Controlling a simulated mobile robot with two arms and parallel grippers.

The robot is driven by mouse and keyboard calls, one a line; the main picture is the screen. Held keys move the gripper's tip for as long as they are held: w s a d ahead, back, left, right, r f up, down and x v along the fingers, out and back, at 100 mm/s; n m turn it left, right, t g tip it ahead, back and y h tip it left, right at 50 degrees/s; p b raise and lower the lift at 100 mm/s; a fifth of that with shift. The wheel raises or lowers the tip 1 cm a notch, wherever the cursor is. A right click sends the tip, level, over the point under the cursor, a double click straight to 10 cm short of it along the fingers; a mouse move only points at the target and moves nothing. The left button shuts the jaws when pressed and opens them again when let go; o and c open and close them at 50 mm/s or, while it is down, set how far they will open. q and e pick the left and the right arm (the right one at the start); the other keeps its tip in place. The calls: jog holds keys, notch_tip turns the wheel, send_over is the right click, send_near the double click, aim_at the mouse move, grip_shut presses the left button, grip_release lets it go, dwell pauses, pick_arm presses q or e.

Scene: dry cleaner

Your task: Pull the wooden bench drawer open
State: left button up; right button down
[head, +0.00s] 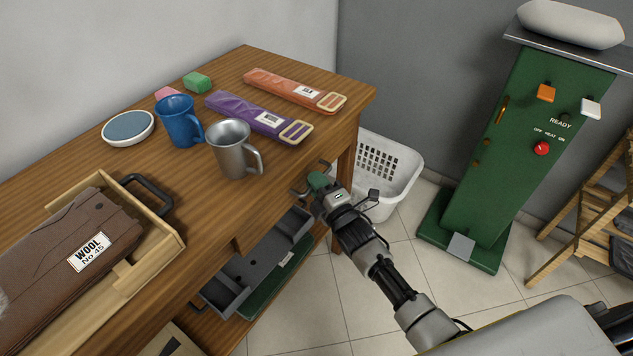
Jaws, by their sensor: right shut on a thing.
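The wooden bench (300,140) fills the left and middle of the head view. Its drawer front lies along the bench's front side under the top, and my gripper partly hides it. My right gripper (312,187) is at this front side, shut on the drawer's metal handle (300,193). The drawer looks closed or nearly so; the exact gap is hidden. My left gripper is out of view.
On the bench top are a metal mug (232,155), a blue mug (177,122), two belts and a wooden tray (165,240) with brown wool cloth. A dark tray (255,270) sits on the lower shelf. A white basket (400,170) stands behind my right gripper; tiled floor in front is clear.

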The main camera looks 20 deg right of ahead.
jog(key=s+d+p, duration=0.6)
jog(key=s+d, duration=1)
jog(key=s, duration=0.5)
jog(key=shift+d, duration=0.15)
jog(key=c, duration=1.2)
grip_release()
